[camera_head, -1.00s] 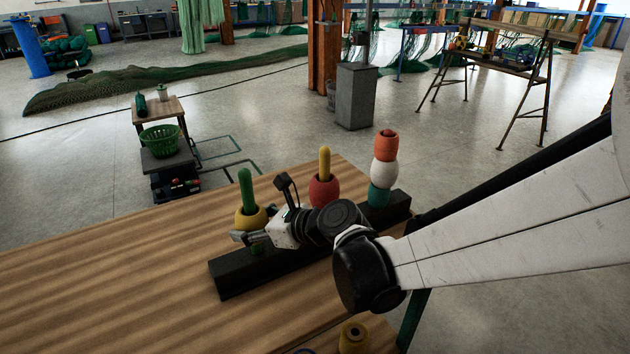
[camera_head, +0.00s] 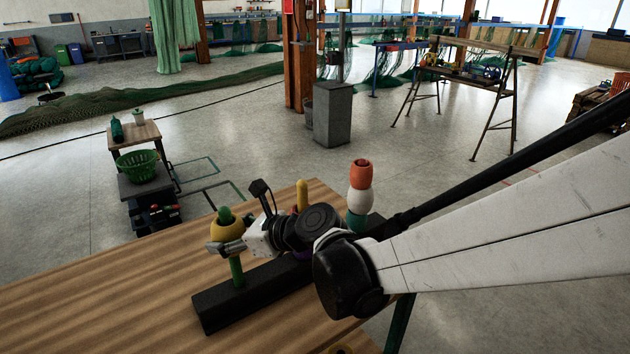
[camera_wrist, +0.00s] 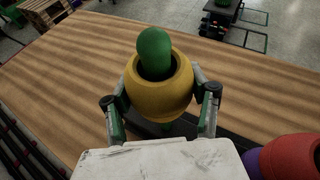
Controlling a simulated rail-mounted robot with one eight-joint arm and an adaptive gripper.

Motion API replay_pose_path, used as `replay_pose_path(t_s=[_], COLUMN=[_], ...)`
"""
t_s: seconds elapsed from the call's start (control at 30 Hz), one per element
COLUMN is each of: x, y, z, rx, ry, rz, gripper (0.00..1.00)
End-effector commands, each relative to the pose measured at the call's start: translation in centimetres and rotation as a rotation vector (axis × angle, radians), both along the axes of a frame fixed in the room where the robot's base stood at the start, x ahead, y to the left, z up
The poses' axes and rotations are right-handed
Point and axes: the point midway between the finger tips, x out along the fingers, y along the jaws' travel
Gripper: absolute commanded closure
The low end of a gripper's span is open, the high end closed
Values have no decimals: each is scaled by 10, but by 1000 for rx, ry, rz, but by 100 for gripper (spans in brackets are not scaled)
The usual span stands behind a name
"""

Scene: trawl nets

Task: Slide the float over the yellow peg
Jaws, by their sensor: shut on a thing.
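A yellow float (camera_head: 227,229) is around the green peg (camera_head: 237,273), high on it, with only the peg's rounded tip above its top. My gripper (camera_head: 229,247) is shut on this float. In the wrist view, the float (camera_wrist: 160,95) sits between my two fingers, with the green tip (camera_wrist: 154,50) in its hole. The yellow peg (camera_head: 302,193) stands behind my wrist in the head view; its lower part is hidden. The black base bar (camera_head: 222,307) carries the pegs.
A stack of teal, white and orange floats (camera_head: 360,200) stands at the bar's far end. A red float (camera_wrist: 290,158) and a purple float (camera_wrist: 255,163) show at lower right in the wrist view. The wooden table (camera_head: 110,300) is clear on the left.

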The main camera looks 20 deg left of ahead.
Motion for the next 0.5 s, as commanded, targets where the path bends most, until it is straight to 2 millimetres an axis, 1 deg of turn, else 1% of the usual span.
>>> replay_pose_path(t_s=[0.03,0.5], x=[0,0], y=[0,0], z=[6,38], rx=[0,0], ry=[0,0], rz=[0,0], gripper=[76,76])
